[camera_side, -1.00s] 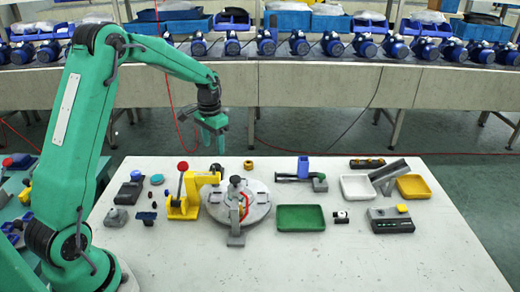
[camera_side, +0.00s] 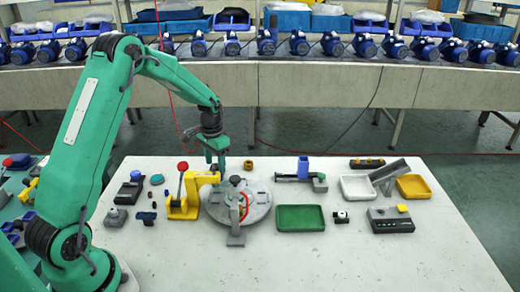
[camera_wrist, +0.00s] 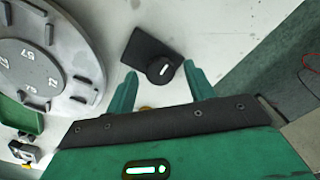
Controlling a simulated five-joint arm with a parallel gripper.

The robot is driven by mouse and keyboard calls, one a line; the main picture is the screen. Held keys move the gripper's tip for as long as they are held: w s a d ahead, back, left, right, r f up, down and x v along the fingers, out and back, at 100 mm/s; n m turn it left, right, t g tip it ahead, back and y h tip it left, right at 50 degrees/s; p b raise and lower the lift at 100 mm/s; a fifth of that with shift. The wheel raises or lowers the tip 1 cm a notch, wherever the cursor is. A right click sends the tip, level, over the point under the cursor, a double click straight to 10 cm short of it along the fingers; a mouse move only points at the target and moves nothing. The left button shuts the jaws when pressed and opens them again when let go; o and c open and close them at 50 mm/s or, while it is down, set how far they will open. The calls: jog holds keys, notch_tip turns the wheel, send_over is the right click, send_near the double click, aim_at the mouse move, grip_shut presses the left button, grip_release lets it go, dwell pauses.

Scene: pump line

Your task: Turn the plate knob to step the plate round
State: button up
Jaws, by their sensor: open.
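The plate knob (camera_wrist: 161,70) is a round black knob with a white mark, on a dark square base (camera_wrist: 143,44), in the wrist view. The grey round plate (camera_wrist: 68,75) with numbers and raised rim blocks is to its left. In the side view the plate (camera_side: 260,205) lies right of the yellow lever press (camera_side: 182,207). My green gripper (camera_wrist: 160,72) is open, with a finger on either side of the knob in the picture and gaps visible. In the side view my gripper (camera_side: 216,162) points down behind the press and hides the knob. I cannot tell the remaining height.
A brass nut (camera_side: 248,165) stands right of my gripper. A green tray (camera_side: 300,218) is right of the plate. A grey post (camera_side: 236,236) stands at the plate's front edge. The table's back edge is close behind my gripper; the front right is clear.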

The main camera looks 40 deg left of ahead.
jog(key=shift+f, duration=0.3)
jog(key=c, duration=1)
jog(key=shift+o, duration=0.2)
